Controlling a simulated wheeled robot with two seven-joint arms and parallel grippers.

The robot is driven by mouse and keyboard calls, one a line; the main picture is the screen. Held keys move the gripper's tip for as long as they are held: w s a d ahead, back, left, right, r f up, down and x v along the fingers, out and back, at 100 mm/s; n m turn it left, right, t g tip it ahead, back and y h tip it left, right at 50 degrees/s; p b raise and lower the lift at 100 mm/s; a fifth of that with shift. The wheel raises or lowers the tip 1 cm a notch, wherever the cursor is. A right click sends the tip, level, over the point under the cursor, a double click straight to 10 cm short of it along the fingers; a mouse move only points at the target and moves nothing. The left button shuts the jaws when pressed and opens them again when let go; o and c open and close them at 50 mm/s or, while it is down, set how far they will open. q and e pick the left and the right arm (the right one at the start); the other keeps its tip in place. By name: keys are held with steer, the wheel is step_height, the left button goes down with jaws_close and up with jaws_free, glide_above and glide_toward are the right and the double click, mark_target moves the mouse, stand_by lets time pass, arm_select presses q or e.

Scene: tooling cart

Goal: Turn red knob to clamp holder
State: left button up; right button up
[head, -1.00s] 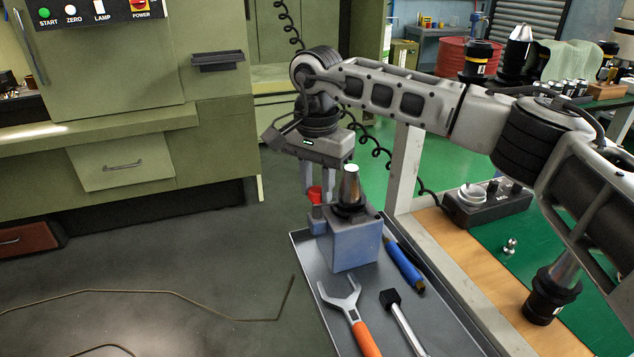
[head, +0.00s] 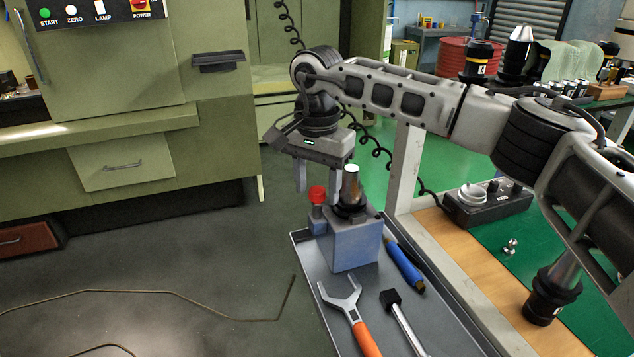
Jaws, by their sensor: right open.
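The red knob (head: 317,194) sits on a small post on the left side of the blue-grey clamp block (head: 355,246), which stands at the far end of a grey tray. A dark tool holder (head: 350,199) with a bright metal cone stands upright in the block, just right of the knob. My right gripper (head: 320,182) points down from above the block. Its fingers are apart and empty. One finger shows to the left of the knob, and the other is partly hidden near the cone. I cannot tell whether either finger touches anything. My left gripper is not in view.
The tray (head: 312,262) also holds an orange-handled wrench (head: 352,315), a blue-handled tool (head: 404,266) and a black-headed tool (head: 402,318). Another tool holder (head: 545,300) stands on the bench at right. A control box (head: 487,203) sits behind it. Open floor lies left of the tray.

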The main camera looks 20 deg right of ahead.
mark_target(317, 189)
step_height(317, 189, up, 16)
stand_by(0.6)
